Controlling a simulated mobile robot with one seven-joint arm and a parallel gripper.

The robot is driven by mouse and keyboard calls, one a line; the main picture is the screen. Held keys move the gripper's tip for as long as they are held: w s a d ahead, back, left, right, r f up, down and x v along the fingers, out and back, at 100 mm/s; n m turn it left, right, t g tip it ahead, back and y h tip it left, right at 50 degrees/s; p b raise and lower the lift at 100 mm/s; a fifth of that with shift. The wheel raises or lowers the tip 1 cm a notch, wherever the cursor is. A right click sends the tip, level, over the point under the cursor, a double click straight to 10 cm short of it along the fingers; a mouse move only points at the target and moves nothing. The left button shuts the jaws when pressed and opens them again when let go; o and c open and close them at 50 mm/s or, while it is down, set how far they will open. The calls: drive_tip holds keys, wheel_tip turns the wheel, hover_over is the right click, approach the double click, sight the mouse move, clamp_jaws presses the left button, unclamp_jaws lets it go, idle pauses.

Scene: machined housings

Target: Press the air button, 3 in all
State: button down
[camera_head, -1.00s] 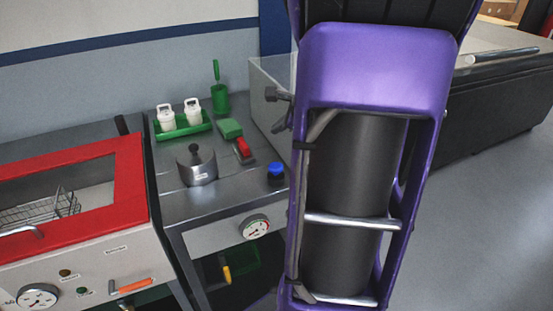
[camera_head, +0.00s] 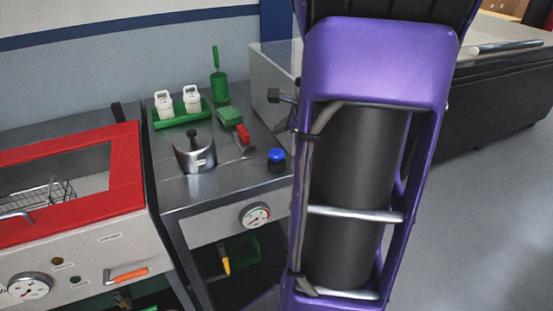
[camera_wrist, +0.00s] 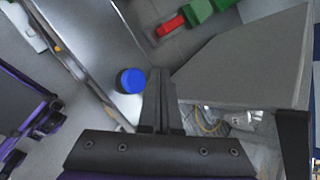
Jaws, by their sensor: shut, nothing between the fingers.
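A round blue button (camera_head: 276,155) on a dark base stands near the front right corner of the metal workbench (camera_head: 200,198). In the wrist view its blue top (camera_wrist: 130,80) shows just left of my fingertips. My gripper (camera_wrist: 159,74) is shut and empty, its two dark fingers together. The fingers appear apart from the button; their height over it is hard to judge.
A lidded metal pot (camera_head: 195,155), a green tray (camera_head: 183,116) with two white containers, a red-handled tool (camera_head: 242,134) and a green block (camera_head: 229,116) stand on the bench. A grey box (camera_head: 268,95) stands behind the button. A gauge (camera_head: 254,215) is on the bench front.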

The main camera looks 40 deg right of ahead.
sight(276, 150)
drive_tip(key=shift+f+b, duration=1.35)
drive_tip(key=shift+f, duration=0.6)
drive_tip(key=shift+f, duration=0.15)
idle(0.3)
drive_tip(key=shift+f+b, duration=0.3)
drive_tip(key=shift+b, duration=0.2)
drive_tip(key=shift+f+b, duration=0.75)
drive_tip(key=shift+b, duration=0.05)
idle(0.6)
idle(0.4)
drive_tip(key=shift+r+p, duration=1.05)
drive_tip(key=shift+r, duration=0.2)
drive_tip(key=shift+r+p, duration=2.1)
drive_tip(key=shift+r, duration=0.35)
